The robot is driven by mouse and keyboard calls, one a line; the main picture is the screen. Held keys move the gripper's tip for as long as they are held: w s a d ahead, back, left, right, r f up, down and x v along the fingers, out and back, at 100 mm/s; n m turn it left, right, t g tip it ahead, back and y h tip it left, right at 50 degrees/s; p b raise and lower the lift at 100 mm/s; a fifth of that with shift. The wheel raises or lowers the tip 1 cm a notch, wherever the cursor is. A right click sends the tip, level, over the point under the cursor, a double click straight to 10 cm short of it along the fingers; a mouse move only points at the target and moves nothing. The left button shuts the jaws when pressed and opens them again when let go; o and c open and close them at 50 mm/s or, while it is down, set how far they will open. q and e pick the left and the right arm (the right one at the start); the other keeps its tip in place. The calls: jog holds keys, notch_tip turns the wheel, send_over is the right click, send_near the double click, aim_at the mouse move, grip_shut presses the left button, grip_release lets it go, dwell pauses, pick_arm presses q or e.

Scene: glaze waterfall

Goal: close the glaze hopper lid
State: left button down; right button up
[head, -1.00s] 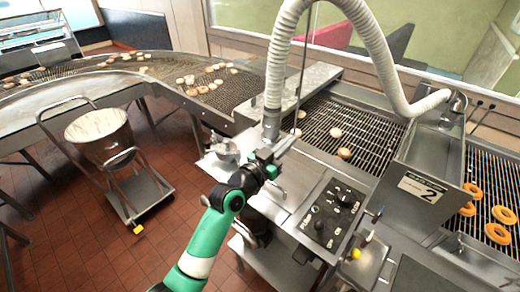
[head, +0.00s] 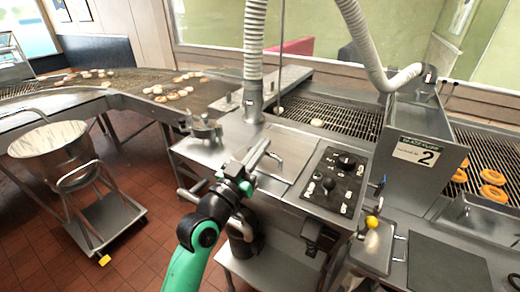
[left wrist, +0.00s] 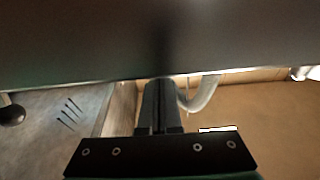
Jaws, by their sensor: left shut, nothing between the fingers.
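The glaze machine (head: 232,150) stands in the middle of the head view, with a flat steel lid panel (head: 285,170) and a bar handle (head: 276,159) on its top. I cannot tell for sure how far the lid is open. My left gripper (head: 262,146) is at the panel's left side, close to the handle, with its fingers shut and empty. In the left wrist view the shut fingers (left wrist: 158,100) point at the lower edge of a broad grey metal surface (left wrist: 160,40), which hides what lies beyond. Contact is unclear. My right gripper is not in view.
A ribbed white hose (head: 254,45) rises just behind the gripper. A black control panel (head: 333,183) is to the right, with a yellow knob (head: 372,222) beyond. A steel bucket (head: 52,150) on a cart stands left. Doughnuts lie on the conveyors.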

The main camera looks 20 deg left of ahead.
pick_arm(q)
jog(key=shift+f, duration=0.25)
dwell(0.3)
notch_tip(320, 180, up, 5)
jog(key=p, duration=0.4)
jog(key=s+a+f+b, duration=0.1)
jog(key=s+f, duration=0.6)
jog(key=f, duration=0.1)
jog(key=shift+a+f+b, duration=0.25)
jog(key=shift+f+b, duration=0.1)
jog(key=shift+f, duration=0.05)
